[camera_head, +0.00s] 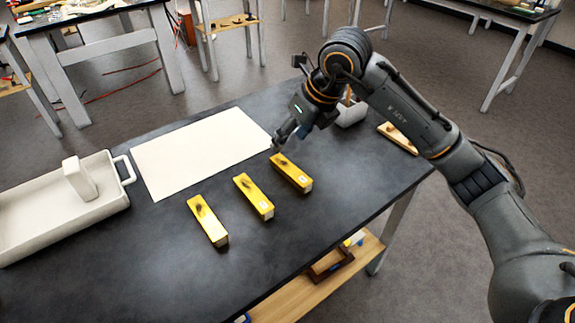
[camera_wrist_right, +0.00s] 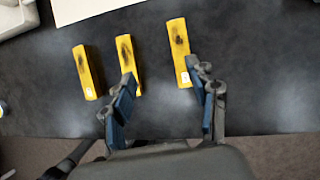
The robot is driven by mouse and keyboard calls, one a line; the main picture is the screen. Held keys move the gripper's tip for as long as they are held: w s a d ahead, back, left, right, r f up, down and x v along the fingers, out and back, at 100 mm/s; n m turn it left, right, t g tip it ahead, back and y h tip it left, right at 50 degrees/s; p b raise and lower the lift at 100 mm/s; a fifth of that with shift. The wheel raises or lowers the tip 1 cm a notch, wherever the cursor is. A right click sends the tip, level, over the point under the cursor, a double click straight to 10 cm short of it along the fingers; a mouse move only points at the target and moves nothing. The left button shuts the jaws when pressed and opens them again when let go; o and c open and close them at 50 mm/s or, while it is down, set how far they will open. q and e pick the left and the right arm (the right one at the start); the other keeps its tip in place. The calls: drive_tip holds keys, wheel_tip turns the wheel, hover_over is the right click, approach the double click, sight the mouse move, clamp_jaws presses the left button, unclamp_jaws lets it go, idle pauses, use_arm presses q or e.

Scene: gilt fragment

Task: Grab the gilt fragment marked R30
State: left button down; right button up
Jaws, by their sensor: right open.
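Three yellow-gold bar-shaped fragments with dark smudges lie apart in a row on the dark table: left (camera_head: 208,222), middle (camera_head: 254,198) and right (camera_head: 291,173). Small pale labels show on their ends, but I cannot read which is R30. In the right wrist view I see the left (camera_wrist_right: 86,73), middle (camera_wrist_right: 126,55) and right (camera_wrist_right: 178,48) fragments. My right gripper (camera_head: 281,142) is over the table by the far end of the right fragment. In the wrist view its open fingers (camera_wrist_right: 165,88) are spread, with nothing between the tips; they overlap the near ends of the middle and right fragments.
A white sheet (camera_head: 195,150) lies behind the fragments. A white handled tray (camera_head: 110,205) holding a pale block (camera_head: 80,178) is at the left. A white container (camera_head: 352,112) and a small wooden piece (camera_head: 398,138) are at the right. The table front is clear.

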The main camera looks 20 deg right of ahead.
drive_tip(key=d+h, duration=0.1)
drive_tip(key=d, duration=0.1)
hover_over(285, 164)
drive_tip(key=s+d, duration=0.1)
drive_tip(key=s, duration=0.1)
drive_tip(key=shift+m, duration=0.3)
wheel_tip(285, 164, down, 7)
drive_tip(key=shift+d+f+p, duration=0.1)
drive_tip(key=shift+p, duration=0.35)
drive_tip(key=p+x, duration=0.1)
drive_tip(key=x, duration=0.3)
drive_tip(key=shift+a+f, duration=0.2)
drive_tip(key=shift+f, duration=0.2)
drive_tip(key=shift+w+f, duration=0.1)
drive_tip(key=shift+f, duration=0.1)
drive_tip(key=shift+f, duration=0.25)
drive_tip(key=shift+c, duration=0.4)
clamp_jaws()
